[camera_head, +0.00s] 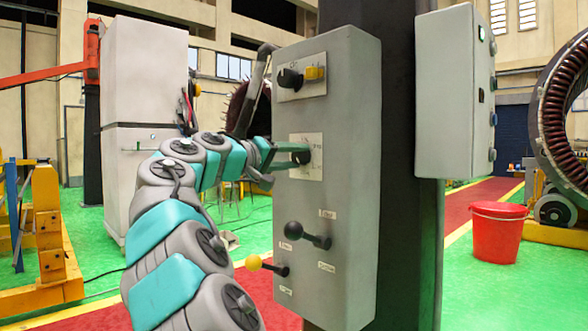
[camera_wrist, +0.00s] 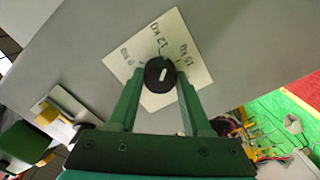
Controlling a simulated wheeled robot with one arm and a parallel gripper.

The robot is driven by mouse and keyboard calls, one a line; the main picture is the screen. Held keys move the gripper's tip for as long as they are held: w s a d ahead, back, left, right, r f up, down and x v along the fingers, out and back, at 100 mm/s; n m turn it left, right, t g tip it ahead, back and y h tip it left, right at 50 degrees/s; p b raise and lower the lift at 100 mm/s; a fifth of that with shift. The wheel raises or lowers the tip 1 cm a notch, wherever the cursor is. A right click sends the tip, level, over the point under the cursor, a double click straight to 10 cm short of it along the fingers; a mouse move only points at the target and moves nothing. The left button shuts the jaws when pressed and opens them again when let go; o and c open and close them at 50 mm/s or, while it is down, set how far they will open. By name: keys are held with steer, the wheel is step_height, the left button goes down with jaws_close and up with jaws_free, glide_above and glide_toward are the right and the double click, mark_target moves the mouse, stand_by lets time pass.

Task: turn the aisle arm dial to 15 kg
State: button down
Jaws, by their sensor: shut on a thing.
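The dial (camera_wrist: 160,75) is a round black knob with a short white mark, on a cream plate (camera_wrist: 196,75) labelled 9 kg, 12 kg and 15 kg. I cannot tell surely which label the mark points to. My gripper (camera_wrist: 159,80) is shut on the dial, with one green finger on each side of it. In the head view my gripper (camera_head: 285,161) reaches from the left to the middle plate (camera_head: 312,140) on the grey control box (camera_head: 350,120). The dial there is partly hidden by the fingers.
Below are a black lever (camera_head: 308,236) and a yellow-balled lever (camera_head: 254,263). A second grey box (camera_head: 445,95), a red bucket (camera_head: 497,230) and a large ring (camera_head: 550,110) stand right.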

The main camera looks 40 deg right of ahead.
steer(key=m, duration=0.1)
steer(key=m+b, duration=0.2)
steer(key=shift+w+f+m, duration=0.1)
steer(key=shift+f+m, duration=0.15)
steer(key=shift+m, duration=0.15)
steer(key=m+b, duration=0.1)
steer(key=m, duration=0.2)
steer(key=shift+r+b, duration=0.1)
steer(key=shift+b, duration=0.3)
steer(key=shift+r+m, duration=0.1)
steer(key=shift+m, duration=0.3)
steer(key=shift+r, duration=0.1)
steer(key=shift+c, duration=1.7)
jaws_free()
steer(key=shift+a, duration=0.1)
